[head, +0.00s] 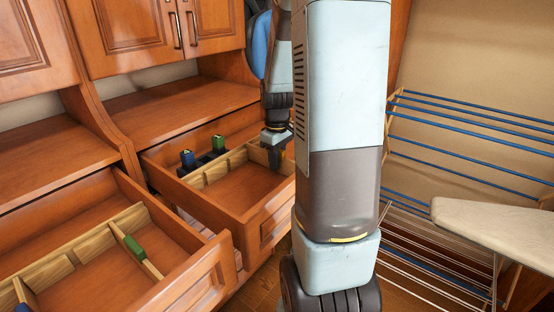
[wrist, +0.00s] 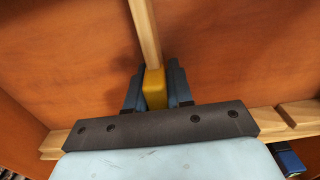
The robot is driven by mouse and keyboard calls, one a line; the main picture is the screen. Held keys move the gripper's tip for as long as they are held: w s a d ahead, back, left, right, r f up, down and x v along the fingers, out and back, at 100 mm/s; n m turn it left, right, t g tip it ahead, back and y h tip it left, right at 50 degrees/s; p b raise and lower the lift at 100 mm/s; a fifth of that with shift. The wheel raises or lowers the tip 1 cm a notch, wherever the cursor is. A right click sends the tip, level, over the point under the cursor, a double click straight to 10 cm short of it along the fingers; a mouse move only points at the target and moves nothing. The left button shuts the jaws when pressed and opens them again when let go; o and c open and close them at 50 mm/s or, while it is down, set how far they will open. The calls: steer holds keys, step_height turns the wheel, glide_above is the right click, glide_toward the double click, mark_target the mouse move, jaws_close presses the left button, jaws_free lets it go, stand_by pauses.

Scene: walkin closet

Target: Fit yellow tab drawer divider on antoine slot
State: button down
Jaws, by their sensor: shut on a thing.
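My gripper (wrist: 153,92) is shut on the yellow tab (wrist: 154,84) of a wooden drawer divider (wrist: 144,32). The divider's thin strip runs away from the fingers over the reddish-brown drawer floor. In the head view my gripper (head: 276,150) is over the back right of the right-hand open drawer (head: 248,190), and the held divider is mostly hidden there. A slotted wooden rail (head: 216,171) crosses this drawer; it also shows in the wrist view (wrist: 290,115), beside and behind my gripper. No slot name is readable, so I cannot tell which slot is Antoine's.
A dark holder (head: 203,165) with a blue-tabbed and a green-tabbed piece sits behind the rail. The left open drawer (head: 190,262) has a divider with a green tab (head: 134,248) fitted across it. A drying rack (head: 465,125) and ironing board (head: 495,220) stand at right.

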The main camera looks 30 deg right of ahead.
steer(key=c, duration=0.9)
jaws_free()
steer(key=shift+r, duration=0.15)
step_height(320, 180, up, 14)
steer(key=shift+f, duration=0.25)
steer(key=s+a+r+m+t, duration=0.1)
steer(key=s+a+r+t, duration=0.1)
steer(key=s+a, duration=0.3)
steer(key=s+a+r+m+t, duration=0.1)
steer(key=s+a+r, duration=0.1)
steer(key=s+a, duration=0.3)
steer(key=s+a+r+m+t, duration=0.1)
steer(key=s+a+m+t, duration=0.1)
steer(key=s+a, duration=0.4)
steer(key=shift+s+a+r+t, duration=0.1)
steer(key=shift+s+r+t, duration=0.2)
steer(key=shift+s+r, duration=0.15)
